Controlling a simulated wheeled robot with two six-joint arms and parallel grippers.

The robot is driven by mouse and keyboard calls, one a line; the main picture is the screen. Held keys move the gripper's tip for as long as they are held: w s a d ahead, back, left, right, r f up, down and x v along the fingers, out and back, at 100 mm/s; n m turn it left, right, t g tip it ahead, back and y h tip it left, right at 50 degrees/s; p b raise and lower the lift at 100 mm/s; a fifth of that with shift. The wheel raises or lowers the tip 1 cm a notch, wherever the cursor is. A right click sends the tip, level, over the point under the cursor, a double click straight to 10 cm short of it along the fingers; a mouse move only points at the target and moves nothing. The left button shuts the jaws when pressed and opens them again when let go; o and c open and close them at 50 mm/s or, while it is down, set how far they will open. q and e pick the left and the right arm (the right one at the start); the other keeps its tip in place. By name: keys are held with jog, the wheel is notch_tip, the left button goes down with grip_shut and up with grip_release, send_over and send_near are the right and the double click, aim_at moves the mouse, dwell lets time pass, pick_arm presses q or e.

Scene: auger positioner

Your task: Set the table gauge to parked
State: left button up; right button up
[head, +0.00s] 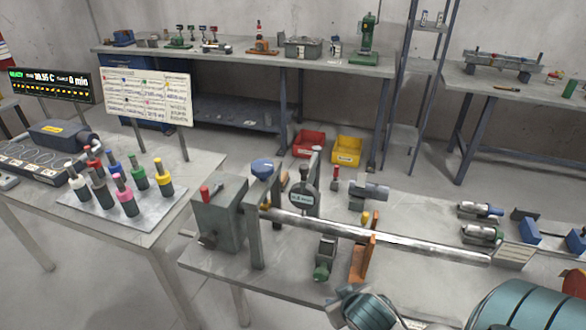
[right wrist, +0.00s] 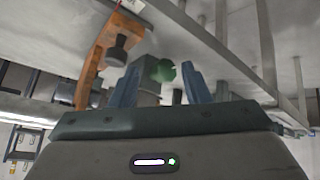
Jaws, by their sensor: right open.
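The dial gauge (head: 303,198), with a round dark rim and pale face, stands upright close behind the long steel shaft (head: 370,234) on the workbench. Its reading is too small to make out. A grey block with a green knob (head: 322,270) sits in front of the shaft, left of an orange bracket (head: 362,258). My right gripper (right wrist: 160,88) is open; the green knob (right wrist: 163,70) shows beyond and between its fingers, apparently not gripped. In the head view my right arm comes in from the lower right, and its fingertips are hard to make out. My left gripper is out of view.
A grey headstock with a red-topped lever (head: 218,213) stands at the shaft's left end. Steel clamps (head: 481,210) and blue blocks (head: 523,226) lie at right. A side table holds several coloured-top tools on a plate (head: 120,218). Red (head: 309,143) and yellow bins (head: 347,150) are behind.

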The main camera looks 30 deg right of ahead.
jog(key=w+d+r+m+t+h, duration=0.1)
jog(key=w+d+r+t, duration=0.4)
jog(key=r, duration=0.4)
jog(key=t+y, duration=0.2)
jog(key=t, duration=0.4)
send_near(307, 171)
jog(key=w, duration=0.2)
jog(key=shift+n, duration=0.4)
jog(key=w+p, duration=0.1)
jog(key=w, duration=0.1)
jog(key=w+p, duration=0.1)
jog(key=w, duration=0.2)
jog(key=w+d+p, duration=0.1)
jog(key=w, duration=0.1)
jog(key=shift+w+r, duration=0.2)
jog(key=shift+w, duration=0.2)
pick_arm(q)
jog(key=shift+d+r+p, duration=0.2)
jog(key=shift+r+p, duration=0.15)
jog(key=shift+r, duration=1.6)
pick_arm(e)
jog(key=shift+w+d+f+y, duration=0.15)
jog(key=shift+w+y, duration=0.25)
jog(key=shift+w, duration=0.3)
grip_shut()
